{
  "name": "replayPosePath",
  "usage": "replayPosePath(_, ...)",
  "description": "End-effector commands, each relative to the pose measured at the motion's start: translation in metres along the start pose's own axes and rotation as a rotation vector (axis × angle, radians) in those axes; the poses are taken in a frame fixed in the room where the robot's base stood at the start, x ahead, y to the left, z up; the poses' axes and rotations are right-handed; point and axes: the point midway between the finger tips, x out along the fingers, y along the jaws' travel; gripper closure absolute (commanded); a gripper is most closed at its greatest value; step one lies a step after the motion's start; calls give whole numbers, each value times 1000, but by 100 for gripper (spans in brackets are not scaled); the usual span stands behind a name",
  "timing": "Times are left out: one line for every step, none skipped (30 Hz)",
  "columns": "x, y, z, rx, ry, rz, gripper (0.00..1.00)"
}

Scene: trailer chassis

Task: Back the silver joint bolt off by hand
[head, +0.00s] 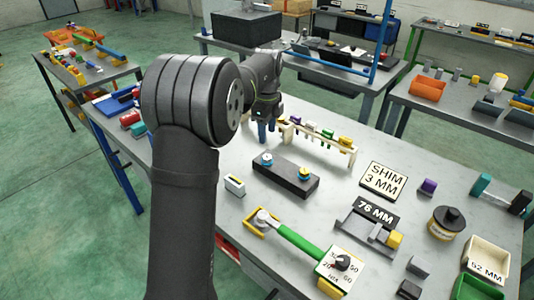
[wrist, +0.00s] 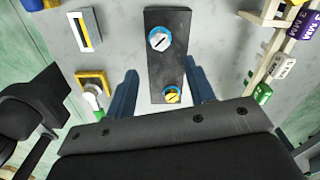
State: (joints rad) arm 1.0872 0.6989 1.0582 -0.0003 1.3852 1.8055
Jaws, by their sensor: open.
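The silver joint bolt (head: 266,159) is a slotted round head with a blue ring, upright at the left end of a dark block (head: 285,178). A gold bolt (head: 304,174), also blue-ringed, stands at the block's other end. In the wrist view the silver bolt (wrist: 159,39) is near the top and the gold bolt (wrist: 172,95) is lower. My gripper (head: 267,134) has blue fingers pointing down, just beyond the silver bolt in the head view. In the wrist view my gripper (wrist: 161,70) is open and empty, its fingers on either side of the block in the picture, touching neither bolt.
A rack (head: 318,139) with coloured tags stands behind the block. A white slotted block (head: 234,185) lies to its left. Bare tabletop surrounds the dark block.

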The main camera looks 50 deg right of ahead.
Motion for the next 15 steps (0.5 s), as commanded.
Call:
replayPosePath(12, 1, 0, 0, 1, 3, 51)
replayPosePath(19, 1, 0, -1, 1, 3, 51)
replayPosePath(28, 1, 0, -1, 1, 4, 51)
replayPosePath(34, 1, 0, -1, 1, 4, 51)
replayPosePath(41, 1, 0, -1, 1, 3, 51)
replayPosePath(49, 1, 0, -1, 1, 3, 51)
replayPosePath(54, 1, 0, -1, 0, 2, 51)
replayPosePath(60, 1, 0, -1, 0, 3, 51)
replayPosePath(66, 1, 0, -1, 0, 2, 51)
replayPosePath(71, 1, 0, -1, 0, 2, 51)
replayPosePath(75, 1, 0, -1, 0, 3, 51)
replayPosePath(80, 0, 0, -1, 0, 1, 51)
replayPosePath(83, 0, 0, -2, 0, 0, 51)
replayPosePath(85, 0, 0, -2, 0, 0, 51)
replayPosePath(88, 0, 0, -2, 0, 0, 51)
